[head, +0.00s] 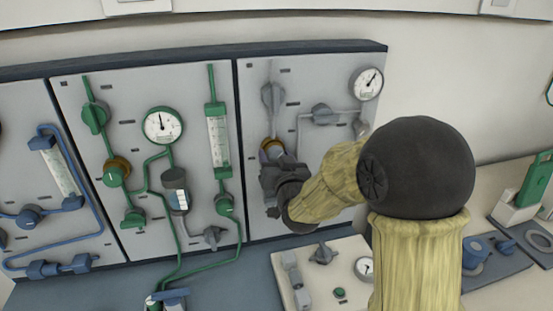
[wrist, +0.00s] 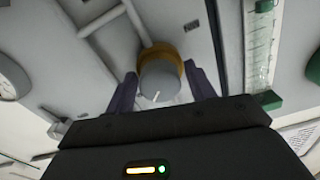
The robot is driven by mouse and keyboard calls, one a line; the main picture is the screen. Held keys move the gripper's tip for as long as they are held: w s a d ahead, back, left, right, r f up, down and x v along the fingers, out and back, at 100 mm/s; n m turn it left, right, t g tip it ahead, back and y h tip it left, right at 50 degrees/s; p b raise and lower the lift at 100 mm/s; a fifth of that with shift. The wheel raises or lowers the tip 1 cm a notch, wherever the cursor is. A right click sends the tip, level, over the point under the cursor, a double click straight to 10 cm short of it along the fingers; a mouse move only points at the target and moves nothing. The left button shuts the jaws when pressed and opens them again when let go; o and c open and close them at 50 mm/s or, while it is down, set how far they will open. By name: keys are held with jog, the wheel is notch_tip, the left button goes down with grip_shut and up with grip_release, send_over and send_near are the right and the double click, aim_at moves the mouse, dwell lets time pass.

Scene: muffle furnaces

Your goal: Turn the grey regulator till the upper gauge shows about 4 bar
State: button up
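The grey regulator (wrist: 160,78) is a round knob with a pale index mark and a brass collar behind it. In the head view the brass collar (head: 272,147) shows on the right-hand panel, with the knob mostly hidden by my gripper (head: 271,186). In the wrist view my gripper (wrist: 163,88) has one finger on either side of the knob, with narrow gaps; it looks open around it. The upper gauge (head: 366,83) is a white dial at the panel's top right, its needle pointing to the upper right. Its figures are too small to read. Part of a dial (wrist: 10,78) shows at the wrist view's left edge.
A grey valve handle (head: 272,97) sits above the regulator, and another grey valve (head: 322,114) to its right. The neighbouring panel carries a green-rimmed gauge (head: 162,125) and a flow tube (head: 218,142). A pale box with a knob and gauge (head: 297,264) stands below my arm.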

jog(key=shift+o, duration=0.4)
jog(key=b+v, duration=0.9)
jog(key=v, duration=0.8)
jog(key=shift+s+b, duration=0.2)
jog(key=shift+b, duration=0.1)
jog(key=shift+r, duration=0.1)
dwell(1.2)
